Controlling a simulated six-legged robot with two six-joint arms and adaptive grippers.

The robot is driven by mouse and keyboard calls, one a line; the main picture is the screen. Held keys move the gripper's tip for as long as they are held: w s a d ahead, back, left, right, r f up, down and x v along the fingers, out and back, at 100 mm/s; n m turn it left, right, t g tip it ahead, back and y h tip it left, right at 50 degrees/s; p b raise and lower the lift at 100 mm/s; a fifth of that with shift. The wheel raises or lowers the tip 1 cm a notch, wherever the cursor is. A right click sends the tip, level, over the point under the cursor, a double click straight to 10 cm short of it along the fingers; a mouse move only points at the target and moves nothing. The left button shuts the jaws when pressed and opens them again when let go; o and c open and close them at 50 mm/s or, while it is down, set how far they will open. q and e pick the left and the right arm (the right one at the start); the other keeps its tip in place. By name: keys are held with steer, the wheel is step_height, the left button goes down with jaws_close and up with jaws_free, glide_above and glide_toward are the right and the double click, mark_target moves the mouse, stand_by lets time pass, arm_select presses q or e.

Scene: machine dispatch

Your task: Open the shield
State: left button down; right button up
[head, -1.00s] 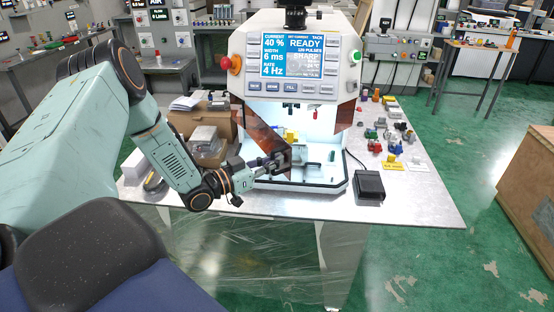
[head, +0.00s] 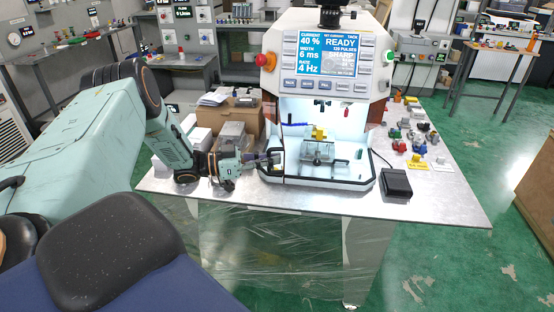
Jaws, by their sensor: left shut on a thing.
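The white welding machine (head: 325,20) stands on the metal table, and its lit chamber is open to view from the front. The amber shield shows only as a narrow, nearly edge-on strip at the chamber's left side. My left gripper (head: 272,161) is at the chamber's front left corner, shut on the shield's edge or handle; the fingers hide the exact contact. Inside the chamber, a metal fixture (head: 318,151) carries a yellow part (head: 318,132). My right gripper is not in view.
A black pedal box (head: 396,183) stands right of the machine. A cardboard box (head: 245,117) and grey blocks (head: 232,135) crowd the left. The table's front edge (head: 330,212) is bare.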

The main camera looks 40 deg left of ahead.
arm_select(q)
steer(key=shift+s+a+r, duration=0.1)
steer(key=shift+s+a, duration=0.4)
steer(key=shift+a, duration=0.3)
steer(key=shift+s+a, duration=0.5)
steer(key=shift+a, duration=0.3)
steer(key=c, duration=1.8)
jaws_free()
steer(key=shift+o, duration=0.4)
steer(key=shift+s, duration=0.15)
